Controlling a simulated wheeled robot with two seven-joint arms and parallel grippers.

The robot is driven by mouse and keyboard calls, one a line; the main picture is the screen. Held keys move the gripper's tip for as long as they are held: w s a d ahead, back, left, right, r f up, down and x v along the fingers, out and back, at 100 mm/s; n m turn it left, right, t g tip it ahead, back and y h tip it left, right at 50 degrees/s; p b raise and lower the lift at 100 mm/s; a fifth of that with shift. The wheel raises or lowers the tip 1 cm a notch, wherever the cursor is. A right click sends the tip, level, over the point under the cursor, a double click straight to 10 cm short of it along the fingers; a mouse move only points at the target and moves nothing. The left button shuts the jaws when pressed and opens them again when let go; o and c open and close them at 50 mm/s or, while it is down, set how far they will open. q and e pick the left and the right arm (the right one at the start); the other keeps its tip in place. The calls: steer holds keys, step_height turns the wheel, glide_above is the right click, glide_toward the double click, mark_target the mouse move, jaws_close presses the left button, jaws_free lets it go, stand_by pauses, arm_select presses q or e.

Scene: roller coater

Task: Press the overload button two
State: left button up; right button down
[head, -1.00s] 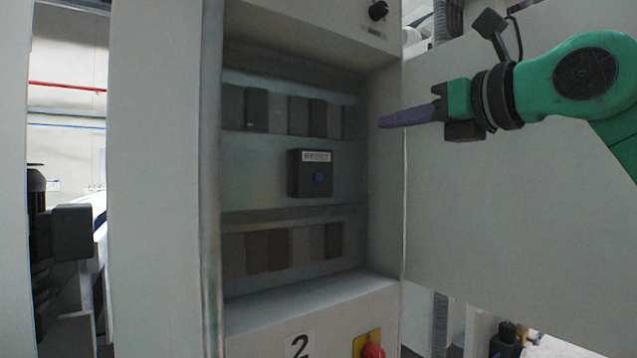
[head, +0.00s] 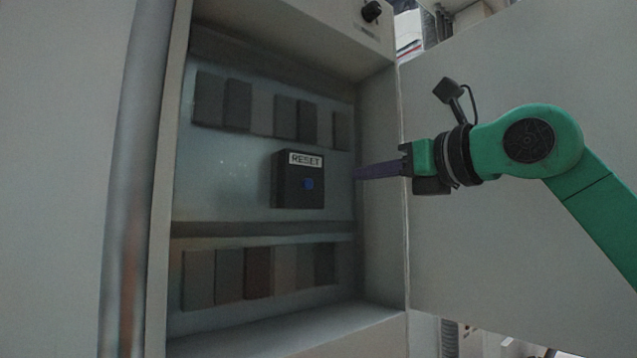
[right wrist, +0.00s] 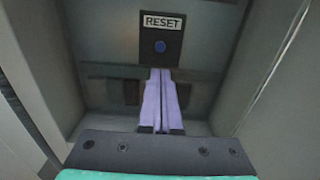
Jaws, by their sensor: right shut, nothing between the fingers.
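A black box (head: 284,190) with a white RESET label sits on the back panel inside the open cabinet. Its small blue button (head: 308,184) is below the label. In the right wrist view the blue button (right wrist: 161,46) is just beyond the fingertips. My right gripper (head: 357,172) has purple fingers, shut and empty, pointing left into the cabinet opening to the right of the box. In the right wrist view the closed fingers (right wrist: 161,72) lie below the button, apart from it as far as I can tell. My left gripper is not in view.
Rows of dark modules line the panel above (head: 238,104) and below (head: 257,272) the box. The cabinet's side wall (head: 381,200) is close to my right fingers. A knob (head: 371,11) is on the upper front. The grey door (head: 480,240) stands behind my right arm.

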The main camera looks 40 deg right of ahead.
mark_target(309, 184)
steer(key=w+p, duration=0.2)
steer(key=w, duration=0.2)
steer(key=w+d+p, duration=0.1)
steer(key=w+p, duration=0.1)
steer(key=w, duration=0.2)
steer(key=w+p, duration=0.3)
steer(key=w, duration=0.1)
steer(key=shift+d+r, duration=0.2)
steer(key=shift+r, duration=0.05)
steer(key=shift+w+f, duration=0.1)
steer(key=shift+w, duration=0.3)
steer(key=shift+w+d+f, duration=0.1)
steer(key=shift+w+f, duration=0.1)
steer(key=shift+w, duration=0.05)
steer(key=shift+s, duration=0.1)
